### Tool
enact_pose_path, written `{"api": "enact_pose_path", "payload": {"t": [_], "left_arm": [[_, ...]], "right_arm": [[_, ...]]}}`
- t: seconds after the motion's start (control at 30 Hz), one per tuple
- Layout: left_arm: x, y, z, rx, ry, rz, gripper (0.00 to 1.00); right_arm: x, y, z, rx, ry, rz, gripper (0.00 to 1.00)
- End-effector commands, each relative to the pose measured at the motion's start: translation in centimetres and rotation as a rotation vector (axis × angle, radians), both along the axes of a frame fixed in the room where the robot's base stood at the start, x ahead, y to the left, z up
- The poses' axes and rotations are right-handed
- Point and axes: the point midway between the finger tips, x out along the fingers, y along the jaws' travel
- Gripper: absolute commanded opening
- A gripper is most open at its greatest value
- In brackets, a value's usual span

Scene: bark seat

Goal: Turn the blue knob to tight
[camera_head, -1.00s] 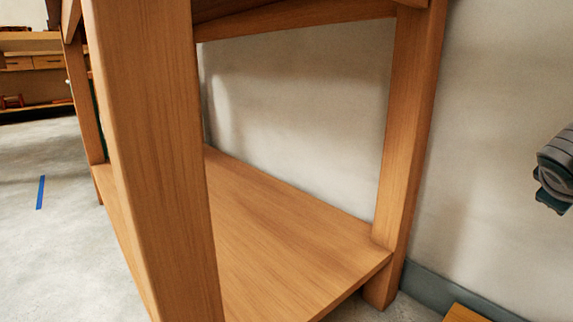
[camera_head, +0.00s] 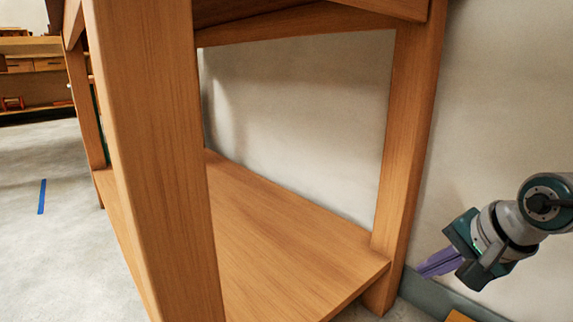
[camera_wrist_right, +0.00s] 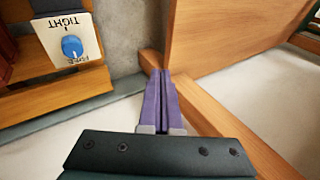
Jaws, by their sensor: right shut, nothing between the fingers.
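The blue knob (camera_wrist_right: 72,47) shows in the right wrist view at the upper left, on a white label plate (camera_wrist_right: 85,28) printed with upside-down words, one of them TIGHT. The other word reads like FREE or LOOSE, too small to be sure. My right gripper (camera_head: 422,271) is in the head view at the lower right, beside the bench leg. In the right wrist view its two purple fingers (camera_wrist_right: 166,74) are shut together with nothing between them. They are apart from the knob, to its right. The knob does not show in the head view. My left gripper is not in view.
A wooden bench has a near leg (camera_head: 160,160), a far right leg (camera_head: 403,150) and a low shelf (camera_head: 285,240). A pale wall (camera_head: 510,90) stands behind. A blue tape strip (camera_head: 41,196) lies on the open floor at left. Shelving (camera_head: 35,75) stands further back.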

Motion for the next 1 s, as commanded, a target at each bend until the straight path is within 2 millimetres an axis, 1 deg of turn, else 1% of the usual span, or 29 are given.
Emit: {"api": "enact_pose_path", "payload": {"t": [0.03, 0.13, 0.2, 0.33, 0.43, 0.57, 0.77, 0.9, 1.0], "left_arm": [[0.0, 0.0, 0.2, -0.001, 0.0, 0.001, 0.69], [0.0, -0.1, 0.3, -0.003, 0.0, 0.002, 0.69], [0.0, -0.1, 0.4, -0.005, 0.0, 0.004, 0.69], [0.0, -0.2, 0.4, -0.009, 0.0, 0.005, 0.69], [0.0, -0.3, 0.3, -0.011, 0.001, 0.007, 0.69], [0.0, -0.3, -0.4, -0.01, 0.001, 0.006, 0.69], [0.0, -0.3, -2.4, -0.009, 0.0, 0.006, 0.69], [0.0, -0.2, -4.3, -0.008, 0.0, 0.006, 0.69], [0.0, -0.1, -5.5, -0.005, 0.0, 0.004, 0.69]], "right_arm": [[-1.7, -0.8, -1.4, -0.107, 0.049, 0.096, 0.0], [-4.8, -2.5, -3.7, -0.286, 0.142, 0.27, 0.0], [-6.4, -3.6, -4.8, -0.379, 0.194, 0.367, 0.0], [-8.4, -5.1, -5.8, -0.484, 0.261, 0.482, 0.0], [-9.0, -5.6, -6.3, -0.516, 0.284, 0.521, 0.0], [-9.2, -5.7, -7.1, -0.523, 0.289, 0.528, 0.0], [-9.2, -5.6, -9.5, -0.521, 0.287, 0.527, 0.0], [-9.2, -5.6, -11.6, -0.52, 0.287, 0.526, 0.0], [-9.1, -5.6, -12.7, -0.52, 0.285, 0.526, 0.0]]}}
